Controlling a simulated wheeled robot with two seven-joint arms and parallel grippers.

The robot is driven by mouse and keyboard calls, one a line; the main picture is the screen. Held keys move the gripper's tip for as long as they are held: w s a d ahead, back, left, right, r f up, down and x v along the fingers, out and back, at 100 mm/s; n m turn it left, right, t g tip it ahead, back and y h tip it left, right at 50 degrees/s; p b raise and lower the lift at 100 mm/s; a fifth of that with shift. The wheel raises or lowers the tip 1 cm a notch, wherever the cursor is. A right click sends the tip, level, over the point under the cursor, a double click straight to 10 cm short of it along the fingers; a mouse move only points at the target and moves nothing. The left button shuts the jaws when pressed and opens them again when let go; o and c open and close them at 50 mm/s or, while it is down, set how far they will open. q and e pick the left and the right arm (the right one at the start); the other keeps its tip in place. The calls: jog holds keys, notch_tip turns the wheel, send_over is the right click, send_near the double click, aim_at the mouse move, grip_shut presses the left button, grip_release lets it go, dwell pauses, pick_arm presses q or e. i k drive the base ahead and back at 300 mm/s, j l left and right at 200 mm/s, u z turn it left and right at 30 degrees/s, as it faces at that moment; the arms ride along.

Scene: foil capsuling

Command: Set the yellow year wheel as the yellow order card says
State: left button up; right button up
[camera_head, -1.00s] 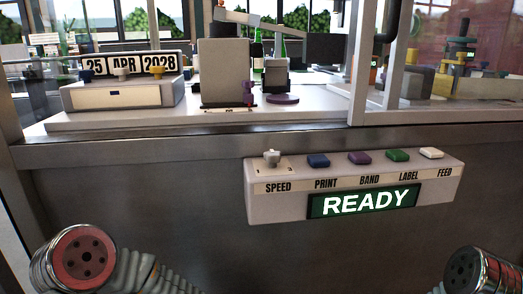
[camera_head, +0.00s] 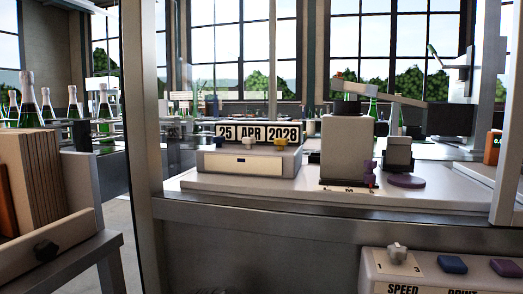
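The date unit (camera_head: 250,160) stands on the left of the machine's pale worktop. Its display (camera_head: 258,133) reads 25 APR 2028. Below the display sit a blue knob (camera_head: 219,142), a white knob and the yellow year wheel (camera_head: 280,142), which is under 2028 at the right. No yellow order card can be made out in this view. Neither of my grippers shows, so their state is hidden.
A grey press-like block (camera_head: 347,148) and a purple disc (camera_head: 406,180) stand right of the date unit. A metal post (camera_head: 152,110) rises at its left. The button panel (camera_head: 440,272) is at lower right. A wooden rack (camera_head: 38,185) and bottles (camera_head: 30,98) are at left.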

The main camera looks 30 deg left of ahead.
aim_at(280, 142)
jog(key=l+u, duration=0.3)
jog(key=k+l+u, duration=0.25)
jog(key=l, duration=0.2)
jog(key=l+u, duration=0.3)
jog(key=k+l+u, duration=0.45)
jog(key=u, duration=0.15)
jog(key=l, duration=0.1)
